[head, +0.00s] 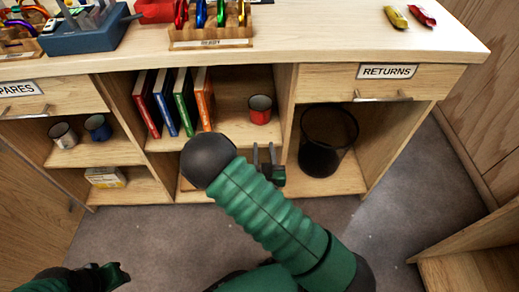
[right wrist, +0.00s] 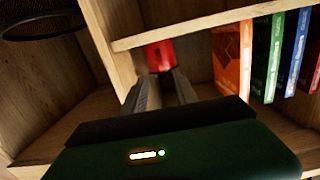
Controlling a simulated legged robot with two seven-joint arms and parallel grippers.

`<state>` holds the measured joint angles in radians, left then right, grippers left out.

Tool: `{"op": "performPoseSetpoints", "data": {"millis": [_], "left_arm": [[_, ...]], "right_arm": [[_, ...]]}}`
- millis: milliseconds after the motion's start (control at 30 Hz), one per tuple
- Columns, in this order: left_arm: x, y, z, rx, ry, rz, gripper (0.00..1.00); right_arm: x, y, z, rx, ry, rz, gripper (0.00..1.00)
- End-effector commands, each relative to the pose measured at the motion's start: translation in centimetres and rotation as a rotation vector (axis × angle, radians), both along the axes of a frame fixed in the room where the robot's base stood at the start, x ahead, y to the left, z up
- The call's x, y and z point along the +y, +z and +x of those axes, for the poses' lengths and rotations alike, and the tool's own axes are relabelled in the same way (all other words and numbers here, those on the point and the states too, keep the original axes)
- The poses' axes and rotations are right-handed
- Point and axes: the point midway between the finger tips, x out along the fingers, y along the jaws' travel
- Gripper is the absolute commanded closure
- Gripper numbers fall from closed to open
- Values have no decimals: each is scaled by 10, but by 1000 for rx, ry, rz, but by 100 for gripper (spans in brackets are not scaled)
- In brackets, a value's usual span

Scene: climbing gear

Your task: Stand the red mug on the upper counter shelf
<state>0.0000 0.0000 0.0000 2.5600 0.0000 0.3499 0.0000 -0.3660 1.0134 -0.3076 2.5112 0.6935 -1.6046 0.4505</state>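The red mug (head: 260,112) stands upright on the middle bay's upper shelf (head: 225,122), right of the books. It also shows in the right wrist view (right wrist: 160,57), which looks roughly upside down, just beyond and between my fingertips. My right gripper (head: 265,152) points at the cabinet, in front of and below the mug in the head view. Its two fingers are apart with nothing between them; it also shows in the right wrist view (right wrist: 161,85). My left gripper (head: 116,272) is low at the left, far from the mug; its fingers are unclear.
Several books (head: 174,100) stand left of the mug. A black mesh bin (head: 327,140) stands right, past an upright divider (head: 292,120). A grey mug (head: 63,135) and a blue mug (head: 98,127) share the left shelf. The countertop (head: 310,35) overhangs the bays.

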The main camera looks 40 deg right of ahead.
Motion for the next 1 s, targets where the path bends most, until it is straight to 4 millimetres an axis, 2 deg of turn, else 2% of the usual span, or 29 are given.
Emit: {"op": "performPoseSetpoints", "data": {"millis": [67, 133, 233, 333, 433, 533, 633, 733, 1000], "left_arm": [[0, 0, 0, 0, 0, 0, 64], [0, 0, 0, 0, 0, 0, 64], [0, 0, 0, 0, 0, 0, 64], [0, 0, 0, 0, 0, 0, 64], [0, 0, 0, 0, 0, 0, 64], [0, 0, 0, 0, 0, 0, 64], [0, 0, 0, 0, 0, 0, 64], [0, 0, 0, 0, 0, 0, 64], [0, 0, 0, 0, 0, 0, 64]], "right_arm": [[3, -13, 5, 82, -22, 107, 65], [17, -31, 9, 220, -18, 241, 65], [59, -46, 4, 471, 73, 408, 65], [102, -38, -21, 727, 223, 474, 65], [126, -19, -60, 958, 365, 445, 65], [130, -2, -96, 1126, 448, 381, 65], [128, 7, -117, 1218, 481, 339, 65], [126, 8, -124, 1247, 488, 328, 65], [127, 8, -124, 1245, 486, 331, 65]]}}
